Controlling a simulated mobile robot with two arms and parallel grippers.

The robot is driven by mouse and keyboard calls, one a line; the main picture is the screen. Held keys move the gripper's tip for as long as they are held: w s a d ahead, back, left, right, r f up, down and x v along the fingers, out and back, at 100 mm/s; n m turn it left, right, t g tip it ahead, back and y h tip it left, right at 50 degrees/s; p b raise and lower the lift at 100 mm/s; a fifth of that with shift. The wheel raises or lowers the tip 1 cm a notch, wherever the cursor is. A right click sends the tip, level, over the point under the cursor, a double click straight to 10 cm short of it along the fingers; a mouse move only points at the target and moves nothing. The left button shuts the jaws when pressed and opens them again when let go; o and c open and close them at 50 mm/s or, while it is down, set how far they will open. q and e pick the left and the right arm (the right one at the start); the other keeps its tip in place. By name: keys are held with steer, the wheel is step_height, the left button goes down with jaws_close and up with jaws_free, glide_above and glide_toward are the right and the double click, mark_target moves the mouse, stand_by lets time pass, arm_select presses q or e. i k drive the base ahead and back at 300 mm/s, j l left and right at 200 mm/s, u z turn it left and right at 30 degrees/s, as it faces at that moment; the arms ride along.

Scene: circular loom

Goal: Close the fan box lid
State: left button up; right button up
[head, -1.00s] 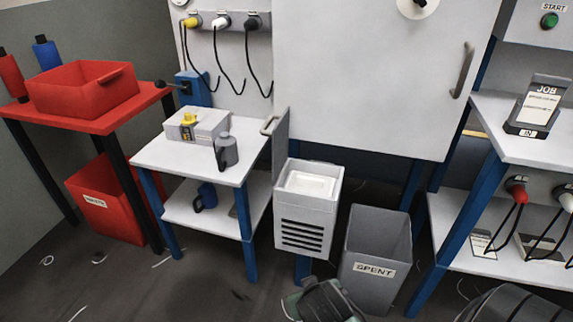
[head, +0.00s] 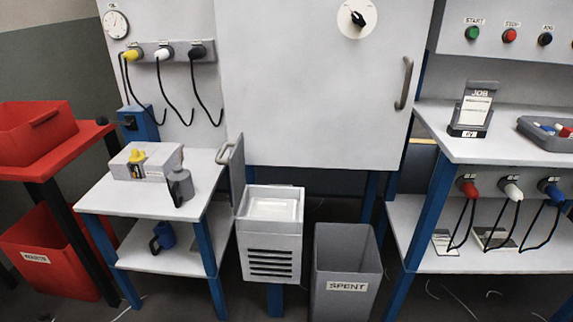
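The fan box (head: 270,245) is a light grey box with dark slots in its front, mounted below the large white cabinet door. Its top is open, and a white filter-like panel (head: 272,209) shows inside. The lid (head: 236,175) is a grey plate with a handle (head: 226,151); it stands upright at the box's left side, swung open. Neither of my grippers is in the head view.
A small white table (head: 150,202) with a grey box and a dark grey bottle stands left of the lid, close to it. A grey SPENT bin (head: 345,270) stands right of the fan box. A shelf bench (head: 500,150) is at the right.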

mark_target(235, 162)
steer(key=i+j+z, duration=0.25)
steer(key=j, duration=0.15)
steer(key=j+z, duration=0.25)
steer(key=j, duration=0.15)
steer(key=i+j+z, duration=0.25)
steer(key=j, duration=0.2)
steer(key=i+j, duration=0.2)
steer(key=j, duration=0.15)
steer(key=i+j, duration=0.2)
steer(key=j, duration=0.15)
